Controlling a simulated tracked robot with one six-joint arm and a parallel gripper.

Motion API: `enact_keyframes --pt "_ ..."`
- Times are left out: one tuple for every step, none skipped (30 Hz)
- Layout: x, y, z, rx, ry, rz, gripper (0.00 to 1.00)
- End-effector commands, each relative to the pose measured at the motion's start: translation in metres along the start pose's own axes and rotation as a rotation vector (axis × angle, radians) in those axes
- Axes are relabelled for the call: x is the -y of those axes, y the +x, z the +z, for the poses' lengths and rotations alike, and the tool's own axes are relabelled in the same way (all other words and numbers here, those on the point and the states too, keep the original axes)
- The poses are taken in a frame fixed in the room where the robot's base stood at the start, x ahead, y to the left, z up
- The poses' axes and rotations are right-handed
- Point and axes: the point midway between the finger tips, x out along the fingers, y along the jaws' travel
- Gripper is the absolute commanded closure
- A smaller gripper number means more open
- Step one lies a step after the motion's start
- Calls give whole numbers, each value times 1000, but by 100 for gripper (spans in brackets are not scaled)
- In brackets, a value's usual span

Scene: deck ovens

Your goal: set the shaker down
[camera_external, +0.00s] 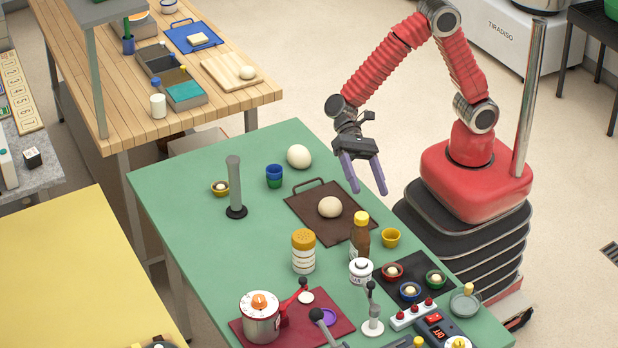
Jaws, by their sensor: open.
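The shaker (303,252), a pale, banded cylinder with a dotted yellow-orange cap, stands upright on the green table (190,215). It is just in front of the dark brown board (300,205). My gripper (368,190) is open and empty, its two purple fingers pointing down. In the picture it is above and to the right of the shaker, well apart from it, near the table's right edge. I cannot tell its exact height above the table.
A dough ball (330,207) lies on the brown board. A brown bottle (360,236) with a yellow cap and a white jar (361,270) stand right of the shaker. A grey post (235,185) rises at left. A red mat (330,318) carries a tin (260,318). The table's left part is mostly clear.

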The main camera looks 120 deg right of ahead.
Motion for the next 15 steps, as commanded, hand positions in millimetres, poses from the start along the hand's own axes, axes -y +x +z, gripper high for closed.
enact_keyframes --pt "-8 -3 11 -24 -48 30 31" --pt "-14 -4 16 -38 -75 50 31" --pt "-21 -7 21 -57 -112 76 31" --pt "-26 -8 25 -71 -139 95 31" --pt "-32 -11 29 -87 -167 114 31" --pt "-39 -14 34 -107 -203 139 31" --pt "-44 -16 37 -121 -230 157 31" --pt "-49 -18 40 -136 -258 175 31" --pt "-56 -22 44 -157 -296 199 31" --pt "-61 -25 47 -172 -324 217 31" --pt "-66 -27 50 -187 -351 235 31" --pt "-73 -31 53 -208 -388 259 31" --pt "-78 -35 55 -225 -417 276 31" --pt "-83 -38 57 -241 -446 294 31" --pt "-89 -43 60 -262 -483 317 31"
